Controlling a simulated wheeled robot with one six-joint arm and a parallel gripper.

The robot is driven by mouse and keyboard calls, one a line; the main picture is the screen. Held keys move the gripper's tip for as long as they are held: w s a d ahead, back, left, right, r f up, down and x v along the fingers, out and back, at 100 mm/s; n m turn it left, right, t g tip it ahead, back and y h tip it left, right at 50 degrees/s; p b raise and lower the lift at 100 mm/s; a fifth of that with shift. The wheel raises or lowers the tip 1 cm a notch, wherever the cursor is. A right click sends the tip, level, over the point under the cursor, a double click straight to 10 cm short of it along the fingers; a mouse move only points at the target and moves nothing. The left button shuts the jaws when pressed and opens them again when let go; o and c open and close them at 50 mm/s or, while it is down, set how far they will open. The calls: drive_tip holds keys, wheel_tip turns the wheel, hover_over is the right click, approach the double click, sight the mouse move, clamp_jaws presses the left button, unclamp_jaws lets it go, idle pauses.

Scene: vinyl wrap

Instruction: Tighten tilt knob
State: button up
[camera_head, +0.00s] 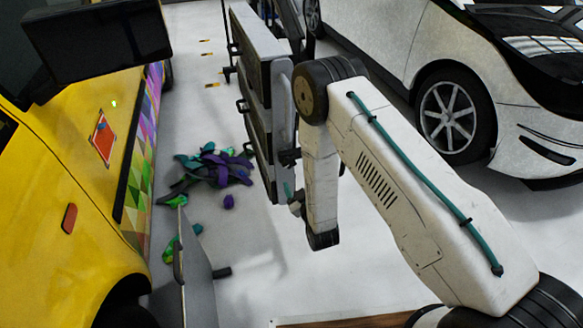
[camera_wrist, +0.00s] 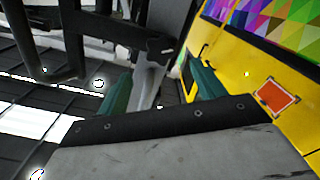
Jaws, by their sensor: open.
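A tall lamp-like panel unit (camera_head: 257,75) with dark panels and a grey upright bar (camera_head: 280,110) stands at the centre of the head view. A small dark fitting (camera_head: 288,157), possibly the tilt knob, sits on the bar's lower part. My gripper (camera_head: 291,192) is just below that fitting, mostly hidden by my arm. In the wrist view my gripper (camera_wrist: 160,88) is open, its two teal fingers apart. A grey bar (camera_wrist: 146,78) with a dark bracket (camera_wrist: 155,45) shows between and beyond the fingers. I cannot tell whether they touch. No knob is clearly distinguishable there.
A yellow vehicle (camera_head: 60,200) with a colourful wrap stands at left, a white car (camera_head: 400,45) at right. A pile of purple and green scraps (camera_head: 215,168) lies on the pale floor. A dark screen (camera_head: 97,45) is at upper left. Floor between the vehicles is partly free.

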sight(290, 164)
drive_tip(key=x, duration=0.7)
drive_tip(key=shift+w, duration=0.2)
drive_tip(key=c, duration=1)
